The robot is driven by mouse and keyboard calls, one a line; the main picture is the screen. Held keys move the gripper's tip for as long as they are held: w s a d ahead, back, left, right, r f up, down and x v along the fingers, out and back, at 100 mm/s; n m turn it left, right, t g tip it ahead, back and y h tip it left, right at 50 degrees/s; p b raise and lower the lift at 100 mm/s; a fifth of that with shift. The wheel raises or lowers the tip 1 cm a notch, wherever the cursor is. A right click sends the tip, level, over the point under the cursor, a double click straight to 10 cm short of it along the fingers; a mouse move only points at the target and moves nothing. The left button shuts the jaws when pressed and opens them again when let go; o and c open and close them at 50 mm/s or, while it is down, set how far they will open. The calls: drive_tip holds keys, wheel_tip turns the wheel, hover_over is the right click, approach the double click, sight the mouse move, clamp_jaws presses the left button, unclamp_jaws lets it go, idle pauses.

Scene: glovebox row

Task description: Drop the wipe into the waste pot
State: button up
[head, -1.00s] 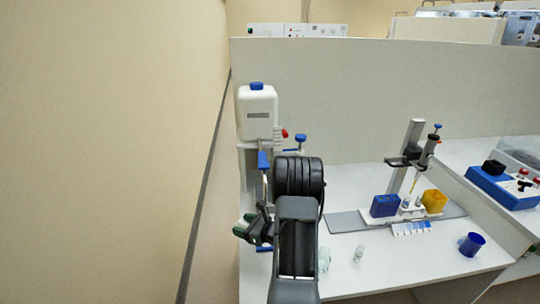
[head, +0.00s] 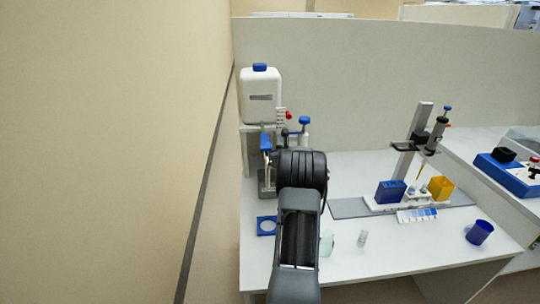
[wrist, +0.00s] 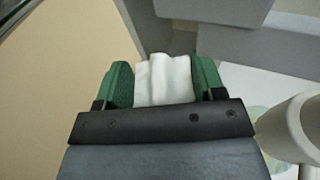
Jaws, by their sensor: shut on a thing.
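My gripper (wrist: 162,85) has green fingers and is shut on the white wipe (wrist: 165,78) in the wrist view. The wipe sticks out a little beyond the fingertips. In the head view my own arm hides the gripper and the wipe. A blue open pot (head: 480,233) stands on the bench at the right in the head view, well apart from my arm. A yellow open box (head: 441,188) stands farther back; no label shows which container is for waste.
A white bottle (head: 260,95) with a blue cap stands at the back left. A blue ring plate (head: 267,226) lies left of my arm. A small clear vial (head: 363,238) stands right of it. A pipette stand (head: 412,145) and blue box (head: 390,191) are at centre right.

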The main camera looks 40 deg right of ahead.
drive_tip(key=shift+w+d+r, duration=0.15)
drive_tip(key=shift+w+d, duration=0.05)
drive_tip(key=shift+w, duration=0.1)
drive_tip(key=shift+d+f+b, duration=0.1)
drive_tip(key=shift+f+b, duration=0.9)
drive_tip(key=shift+f, duration=1.65)
drive_tip(key=o, duration=1)
drive_tip(key=b+v, duration=0.2)
drive_tip(key=v, duration=1)
drive_tip(key=shift+r, duration=0.1)
